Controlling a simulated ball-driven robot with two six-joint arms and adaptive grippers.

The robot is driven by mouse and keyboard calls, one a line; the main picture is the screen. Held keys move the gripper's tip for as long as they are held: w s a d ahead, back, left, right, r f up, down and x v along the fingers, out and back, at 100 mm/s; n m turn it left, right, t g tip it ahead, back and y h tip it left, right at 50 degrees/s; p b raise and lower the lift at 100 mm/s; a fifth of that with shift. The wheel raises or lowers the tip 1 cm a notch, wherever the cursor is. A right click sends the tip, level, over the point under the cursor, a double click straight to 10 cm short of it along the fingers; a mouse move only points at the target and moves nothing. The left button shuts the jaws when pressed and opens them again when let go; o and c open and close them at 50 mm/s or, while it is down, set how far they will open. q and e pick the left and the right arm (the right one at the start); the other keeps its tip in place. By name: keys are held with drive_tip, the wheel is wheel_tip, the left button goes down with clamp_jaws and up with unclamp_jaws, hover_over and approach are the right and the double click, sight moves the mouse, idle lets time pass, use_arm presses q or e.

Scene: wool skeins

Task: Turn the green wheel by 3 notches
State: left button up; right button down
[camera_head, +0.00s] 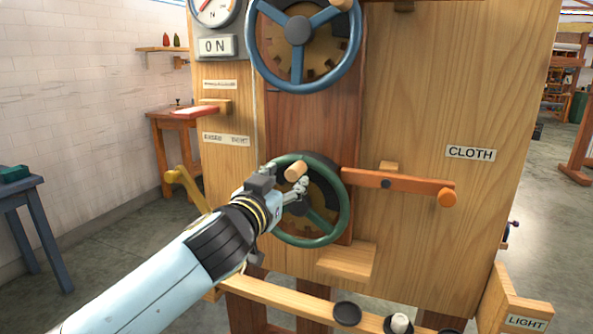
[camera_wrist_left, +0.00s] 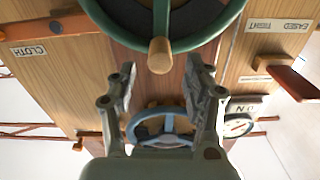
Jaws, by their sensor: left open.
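My left gripper (camera_head: 282,184) is in front of the wheel's left side, close to the knob, and covers part of the rim. In the left wrist view the green wheel (camera_wrist_left: 205,37) is at the top. Its knob (camera_wrist_left: 160,56) sits just beyond the open fingers of my left gripper (camera_wrist_left: 160,84), between their lines, with nothing held. My right gripper is not in view.
A blue wheel (camera_head: 300,88) is mounted above. An orange lever (camera_head: 415,184) lies close on the right, and a yellow lever (camera_head: 187,183) on the left. A wooden block (camera_head: 346,261) juts out below the wheel. A rail with black knobs (camera_head: 347,313) runs lower down.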

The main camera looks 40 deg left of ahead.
sight(291, 175)
use_arm(q)
drive_tip(key=x, duration=0.5)
drive_tip(key=shift+w+a, duration=0.1)
drive_tip(key=shift+w, duration=0.25)
clamp_jaws()
